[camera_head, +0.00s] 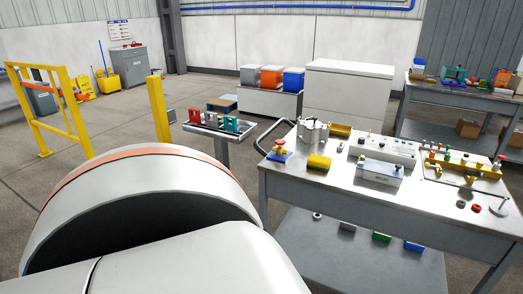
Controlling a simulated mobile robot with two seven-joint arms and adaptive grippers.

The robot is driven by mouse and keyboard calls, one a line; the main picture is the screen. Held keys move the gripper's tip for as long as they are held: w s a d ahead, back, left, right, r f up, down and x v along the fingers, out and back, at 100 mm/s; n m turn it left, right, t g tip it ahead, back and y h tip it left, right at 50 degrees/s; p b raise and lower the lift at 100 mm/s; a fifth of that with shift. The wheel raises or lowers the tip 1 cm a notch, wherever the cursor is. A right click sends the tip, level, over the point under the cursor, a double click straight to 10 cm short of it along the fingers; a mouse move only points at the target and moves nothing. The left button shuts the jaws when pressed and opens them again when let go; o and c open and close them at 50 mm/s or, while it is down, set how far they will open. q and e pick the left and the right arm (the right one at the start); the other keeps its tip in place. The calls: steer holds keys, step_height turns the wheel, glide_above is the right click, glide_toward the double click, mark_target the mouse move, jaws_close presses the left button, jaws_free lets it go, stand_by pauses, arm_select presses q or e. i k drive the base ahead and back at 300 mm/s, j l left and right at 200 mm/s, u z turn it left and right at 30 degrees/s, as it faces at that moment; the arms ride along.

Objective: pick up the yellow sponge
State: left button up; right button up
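A yellow block-like piece (319,162) lies near the front left of the grey metal workbench (420,207); it may be the yellow sponge, but it is too small to be sure. A second yellow piece (341,130) lies farther back, beside a grey metal housing (313,132). Neither of my grippers shows. A large white link of my own arm fills the lower left and hides the floor there.
A blue-based part with a red knob (280,150) stands left of the front yellow piece. A grey box (380,171) and a yellow valve assembly (460,168) stand to the right. A small stand (219,128) holds red and green parts. A yellow barrier (45,110) is at left.

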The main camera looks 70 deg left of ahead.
mark_target(321, 162)
steer(key=u, duration=1.55)
